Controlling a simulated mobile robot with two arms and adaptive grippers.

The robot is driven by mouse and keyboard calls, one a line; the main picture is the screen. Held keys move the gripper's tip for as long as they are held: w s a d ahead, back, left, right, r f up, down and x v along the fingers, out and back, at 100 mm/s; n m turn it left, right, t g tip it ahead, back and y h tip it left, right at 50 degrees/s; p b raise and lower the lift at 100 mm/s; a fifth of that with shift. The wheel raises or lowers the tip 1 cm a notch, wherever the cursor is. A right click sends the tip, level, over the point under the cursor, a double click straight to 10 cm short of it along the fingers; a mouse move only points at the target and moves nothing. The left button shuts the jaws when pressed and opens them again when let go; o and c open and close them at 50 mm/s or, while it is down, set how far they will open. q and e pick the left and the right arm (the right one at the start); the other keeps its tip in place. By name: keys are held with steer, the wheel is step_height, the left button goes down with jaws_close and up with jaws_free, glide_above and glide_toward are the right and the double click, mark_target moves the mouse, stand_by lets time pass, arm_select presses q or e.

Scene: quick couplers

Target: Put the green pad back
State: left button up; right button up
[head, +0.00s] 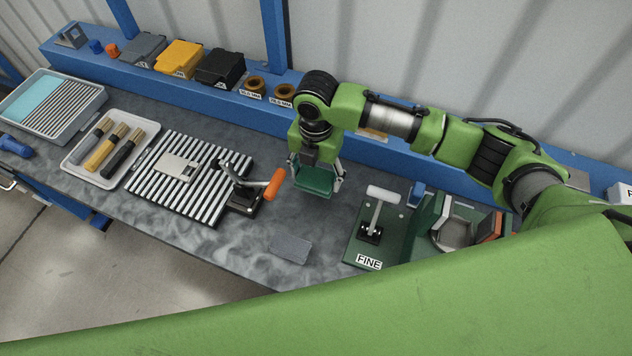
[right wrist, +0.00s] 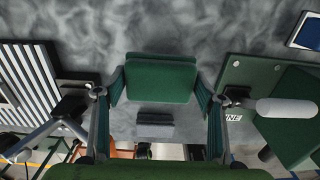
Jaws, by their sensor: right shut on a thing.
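The green pad (head: 314,181) is a dark green block held above the grey bench top. In the right wrist view the pad (right wrist: 160,80) spans the space between the two fingers. My right gripper (head: 316,178) points down and is shut on it, with a finger at each side. Three boxes stand in a row on the blue ledge at the back: a grey one (head: 143,50), a yellow one (head: 180,57) and a black one (head: 220,68). My right arm hides part of the ledge right of them. My left gripper is not in view.
A slatted plate (head: 180,195) with an orange-handled clamp (head: 274,184) lies left of the gripper. A green fixture marked FINE (head: 375,240) stands to the right. A small grey block (head: 291,249) lies in front. A white tray (head: 80,178) holds several handled tools.

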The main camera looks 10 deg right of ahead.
mark_target(316, 187)
steer(key=shift+f, duration=0.7)
step_height(316, 187, down, 3)
steer(key=shift+f+p, duration=0.1)
steer(key=shift+p, duration=0.85)
steer(key=shift+f, duration=0.25)
steer(key=shift+f, duration=0.2)
steer(key=o, duration=1.1)
